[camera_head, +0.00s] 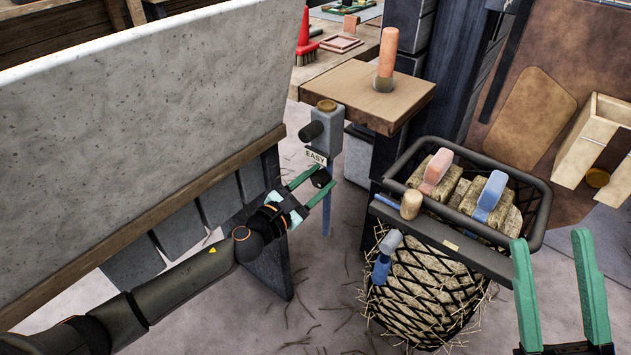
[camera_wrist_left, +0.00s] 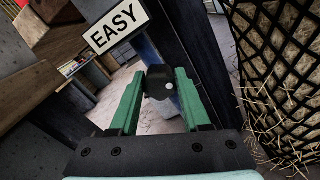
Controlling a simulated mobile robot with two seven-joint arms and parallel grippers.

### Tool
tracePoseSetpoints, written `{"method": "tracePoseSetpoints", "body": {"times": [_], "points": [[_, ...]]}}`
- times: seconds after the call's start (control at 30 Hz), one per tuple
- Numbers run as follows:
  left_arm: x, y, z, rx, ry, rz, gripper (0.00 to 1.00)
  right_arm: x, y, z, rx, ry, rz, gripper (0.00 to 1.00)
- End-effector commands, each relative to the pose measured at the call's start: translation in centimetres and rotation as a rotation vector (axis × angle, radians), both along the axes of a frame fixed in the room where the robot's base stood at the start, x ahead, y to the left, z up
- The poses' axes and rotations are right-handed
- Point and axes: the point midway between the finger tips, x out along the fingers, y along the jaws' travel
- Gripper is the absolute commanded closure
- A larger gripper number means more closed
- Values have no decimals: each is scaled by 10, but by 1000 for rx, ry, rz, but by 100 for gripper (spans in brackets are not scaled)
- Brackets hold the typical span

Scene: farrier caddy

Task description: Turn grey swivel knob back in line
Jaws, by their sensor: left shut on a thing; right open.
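A dark grey, nearly black knob (camera_head: 320,178) sits low on the post assembly, below the white EASY label (camera_head: 316,157). My left gripper (camera_head: 325,176) reaches it from the lower left, with its green fingers shut on the knob. In the left wrist view the knob (camera_wrist_left: 160,82) lies between the fingertips and shows a small white dot on its right side. The EASY label (camera_wrist_left: 115,27) is at the upper left there. The knob's mount is mostly hidden. My right gripper (camera_head: 550,240) is open and empty at the lower right.
A grey box (camera_head: 328,125) with a dark side cylinder stands above the label. A grey speckled panel (camera_head: 150,90) fills the left. A black-rimmed basket (camera_head: 545,215) with brushes and a straw-filled net (camera_head: 425,290) stand right of the post.

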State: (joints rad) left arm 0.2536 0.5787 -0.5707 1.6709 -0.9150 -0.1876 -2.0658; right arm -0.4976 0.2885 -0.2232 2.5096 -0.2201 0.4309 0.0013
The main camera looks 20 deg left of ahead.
Motion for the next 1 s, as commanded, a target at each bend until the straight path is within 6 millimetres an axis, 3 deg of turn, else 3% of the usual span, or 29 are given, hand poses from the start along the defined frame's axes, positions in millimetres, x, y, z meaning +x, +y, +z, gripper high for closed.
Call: {"method": "tracePoseSetpoints", "body": {"times": [0.03, 0.2, 0.57, 0.83, 1.0], "points": [[0, 0, 0, 0, 0, 1, 80, 0, 0, 0, 0, 0, 0, 50], [0, 1, 0, 0, -1, 2, 99, 0, 0, 0, 0, 0, 0, 50], [0, 1, 0, -16, 6, 2, 100, 0, 0, 0, -1, 0, 1, 50], [1, 0, 1, -434, 153, 2, 100, 0, 0, 6, -1, 0, 1, 50], [1, 0, 0, -560, 198, 2, 100, 0, 0, 7, -1, 0, 1, 50]]}}
